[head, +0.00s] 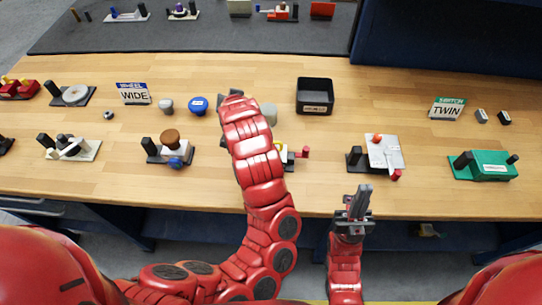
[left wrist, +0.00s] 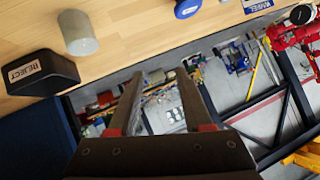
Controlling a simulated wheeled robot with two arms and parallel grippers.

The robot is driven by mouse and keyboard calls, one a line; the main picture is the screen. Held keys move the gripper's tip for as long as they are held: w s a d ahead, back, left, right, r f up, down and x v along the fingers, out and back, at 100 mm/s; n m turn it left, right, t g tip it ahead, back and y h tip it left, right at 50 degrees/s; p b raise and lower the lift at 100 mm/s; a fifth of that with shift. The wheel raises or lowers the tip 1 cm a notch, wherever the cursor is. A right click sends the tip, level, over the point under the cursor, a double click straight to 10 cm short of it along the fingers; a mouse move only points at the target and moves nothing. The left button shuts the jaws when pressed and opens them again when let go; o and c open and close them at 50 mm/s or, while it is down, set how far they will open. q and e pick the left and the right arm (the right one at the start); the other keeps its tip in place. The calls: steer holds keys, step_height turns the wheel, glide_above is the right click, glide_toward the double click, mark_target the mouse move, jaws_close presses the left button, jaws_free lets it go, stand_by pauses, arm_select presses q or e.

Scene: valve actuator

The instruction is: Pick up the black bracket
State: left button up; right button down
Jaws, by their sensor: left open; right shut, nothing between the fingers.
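I cannot pick out a black bracket with certainty in either view. A small dark part (head: 222,141) shows at the left edge of my left arm in the head view, mostly hidden by it. My left gripper (head: 234,95) is mostly hidden behind its own wrist, over the far middle of the table. In the left wrist view its two fingers (left wrist: 160,75) are apart with nothing between them, seen against the background past the table edge. My right gripper (head: 356,203) is shut and empty at the table's front edge, below the grey plate device (head: 384,152).
A black reject bin (head: 315,95) stands right of my left gripper, with a grey cylinder (head: 269,113) between them. A blue knob (head: 198,105) lies to the left. A brown-topped device (head: 170,145) and a green device (head: 487,165) stand nearer the front.

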arm_select(q)
steer(key=s+d+f+g+h, duration=0.2)
steer(key=s+d+g, duration=0.1)
steer(key=s, duration=0.2)
steer(key=s+d+f+g+h, duration=0.2)
steer(key=s+f+g, duration=0.1)
steer(key=s, duration=0.2)
steer(key=x, duration=0.5)
steer(key=shift+s+d+f, duration=0.25)
steer(key=shift+f, duration=0.05)
steer(key=shift+w+f, duration=0.25)
steer(key=shift+f, duration=0.35)
steer(key=shift+w+r+x, duration=0.1)
steer(key=shift+w+x, duration=0.05)
steer(key=shift+x, duration=0.7)
steer(key=shift+w+r+x, duration=0.1)
steer(key=shift+w+x, duration=0.1)
steer(key=shift+x, duration=0.6)
steer(key=shift+w+x, duration=0.15)
steer(key=shift+x, duration=0.7)
jaws_close()
